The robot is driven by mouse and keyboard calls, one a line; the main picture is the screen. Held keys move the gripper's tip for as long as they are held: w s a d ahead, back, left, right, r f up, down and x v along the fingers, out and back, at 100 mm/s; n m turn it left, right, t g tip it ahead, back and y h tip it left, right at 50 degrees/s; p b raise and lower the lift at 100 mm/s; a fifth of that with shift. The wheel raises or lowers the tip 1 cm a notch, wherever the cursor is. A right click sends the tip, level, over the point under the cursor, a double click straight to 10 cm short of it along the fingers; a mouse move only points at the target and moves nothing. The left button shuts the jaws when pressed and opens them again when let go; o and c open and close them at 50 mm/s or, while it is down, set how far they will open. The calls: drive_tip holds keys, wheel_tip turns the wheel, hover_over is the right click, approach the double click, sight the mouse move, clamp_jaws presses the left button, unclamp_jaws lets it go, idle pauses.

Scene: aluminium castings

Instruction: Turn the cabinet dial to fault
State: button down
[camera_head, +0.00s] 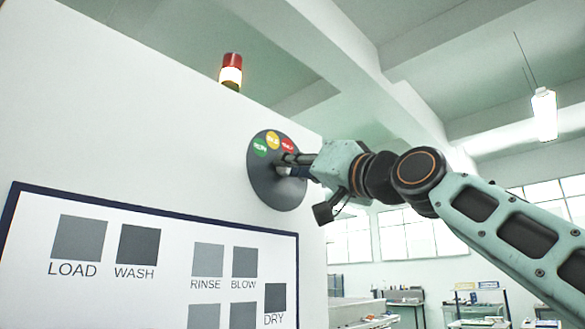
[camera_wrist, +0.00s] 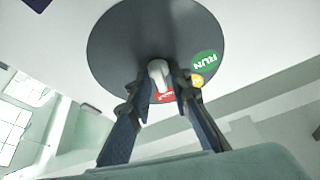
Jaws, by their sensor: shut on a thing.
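The cabinet dial (camera_head: 266,190) is a dark grey disc on the white cabinet wall, with a green RUN label (camera_head: 260,148), a yellow label (camera_head: 272,140) and a red label (camera_head: 287,145) along its upper edge. The dial also fills the top of the wrist view (camera_wrist: 125,45). My gripper (camera_head: 281,165) is at the dial's face, its fingers shut on a pale knob (camera_wrist: 158,70) at the dial's middle. In the wrist view the red label (camera_wrist: 163,96) is partly hidden behind the knob and fingers.
A panel (camera_head: 150,240) with grey squares marked LOAD, WASH, RINSE, BLOW and DRY is on the cabinet below left of the dial. A red and white signal lamp (camera_head: 231,71) stands on the cabinet top. Benches (camera_head: 405,302) and windows are far behind at right.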

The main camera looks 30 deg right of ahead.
drive_tip(key=shift+s+r+m, duration=0.1)
drive_tip(key=shift+r+m, duration=0.05)
drive_tip(key=shift+m, duration=0.15)
drive_tip(key=c, duration=2.1)
unclamp_jaws()
drive_tip(key=v, duration=1.2)
drive_tip(key=shift+a, duration=0.1)
